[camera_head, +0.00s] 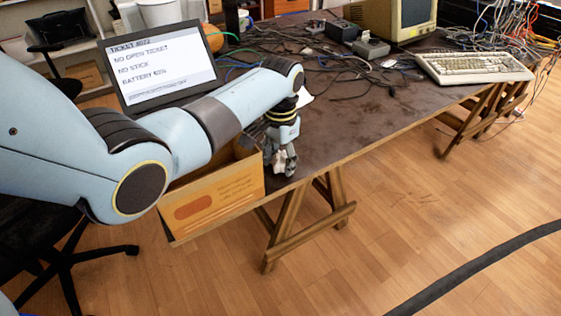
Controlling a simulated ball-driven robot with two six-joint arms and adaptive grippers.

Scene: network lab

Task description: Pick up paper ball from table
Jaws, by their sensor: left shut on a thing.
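My left arm reaches in from the left across the table (345,130). My left gripper (281,163) points down at the table's near left edge, beside the cardboard box. It is shut on a small whitish thing, which looks like the paper ball (281,156); the fingers hide most of it. I cannot tell whether the ball touches the table top. My right gripper is not in view.
An open cardboard box (218,198) is at the table's left corner, partly behind my arm. A keyboard (474,67), a monitor (400,17) and tangled cables are farther back. The front right table top is clear.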

